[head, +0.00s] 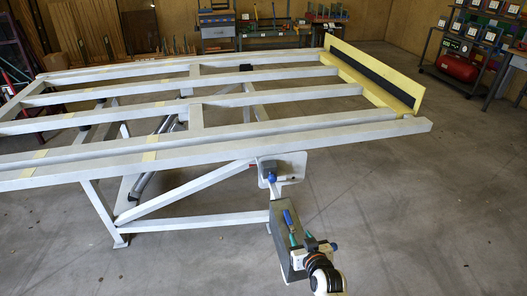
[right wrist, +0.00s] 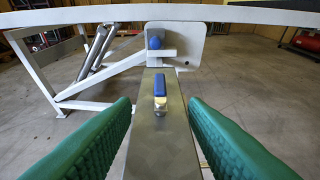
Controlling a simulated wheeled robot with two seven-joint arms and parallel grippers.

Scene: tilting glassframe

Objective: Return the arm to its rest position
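My right gripper (head: 300,240) is at the lower middle of the head view, over a grey metal box (head: 285,212). In the right wrist view its two green fingers (right wrist: 160,105) stand wide apart, one on each side of the box's top (right wrist: 160,140), with nothing gripped between them. A blue-handled lever (right wrist: 160,84) stands on the box, ahead of the fingers and apart from them; it also shows in the head view (head: 288,217). My left gripper is not in view.
A large white tilting frame (head: 250,139) with a yellow end board (head: 375,70) fills the back left. A white plate with a blue knob (right wrist: 155,42) is beyond the box. Workbenches and a red compressor (head: 458,67) line the back. The floor at right is clear.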

